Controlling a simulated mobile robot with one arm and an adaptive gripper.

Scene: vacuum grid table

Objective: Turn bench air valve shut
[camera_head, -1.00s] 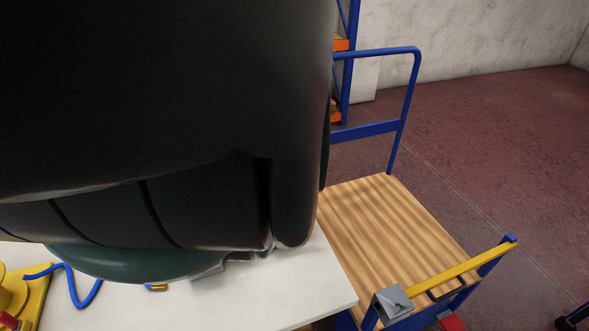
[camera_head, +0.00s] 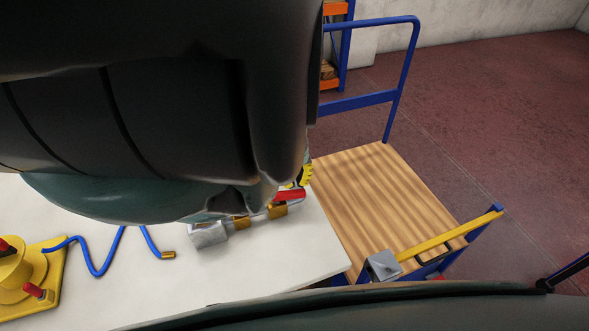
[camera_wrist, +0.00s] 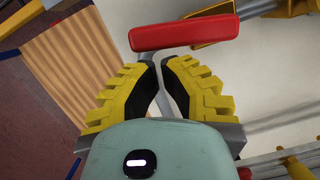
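The bench air valve shows in the head view as a red lever handle (camera_head: 290,195) beside brass fittings (camera_head: 278,211), near the table's right edge. In the wrist view the red handle (camera_wrist: 185,33) lies crosswise just beyond my fingertips, with a brass-coloured part (camera_wrist: 207,28) behind it. My gripper (camera_wrist: 160,64) has yellow ribbed fingers with black pads. A narrow gap shows between the tips, with no handle between them. Whether a tip touches the handle I cannot tell. In the head view the gripper (camera_head: 303,176) is mostly hidden behind my arm.
A grey block (camera_head: 209,235) joins the fittings on the white table (camera_head: 270,258). A blue hose (camera_head: 99,262) with a brass end leads to a yellow fixture (camera_head: 38,290) at left. A wooden-decked blue cart (camera_head: 385,215) stands beside the table's right edge.

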